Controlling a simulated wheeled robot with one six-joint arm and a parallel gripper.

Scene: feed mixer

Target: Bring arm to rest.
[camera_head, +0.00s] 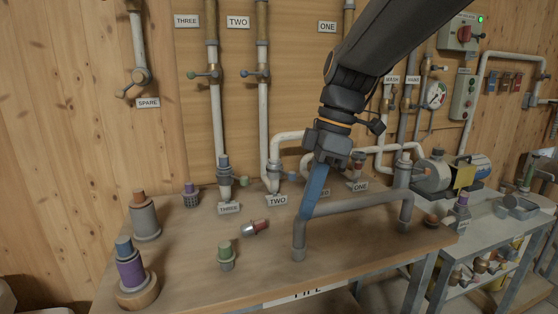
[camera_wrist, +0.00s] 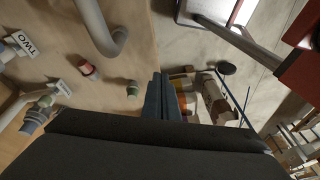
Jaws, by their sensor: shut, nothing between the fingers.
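My gripper (camera_head: 311,200) hangs down over the bench in the head view, with blue fingers together and nothing between them. Its fingertips appear close to the grey pipe bridge (camera_head: 350,201); I cannot tell if they touch it. In the wrist view my gripper (camera_wrist: 164,95) is also shut, with the bench edge and the floor beyond it. My dark arm comes in from the upper right of the head view and bends down at the wrist.
The wooden bench (camera_head: 200,265) bears a red-and-silver capsule (camera_head: 254,228), a green-topped fitting (camera_head: 226,255), a purple-banded stack (camera_head: 131,273) and upright pipes labelled THREE, TWO and ONE. A grey side table (camera_head: 480,230) with a pump (camera_head: 433,173) stands at the right.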

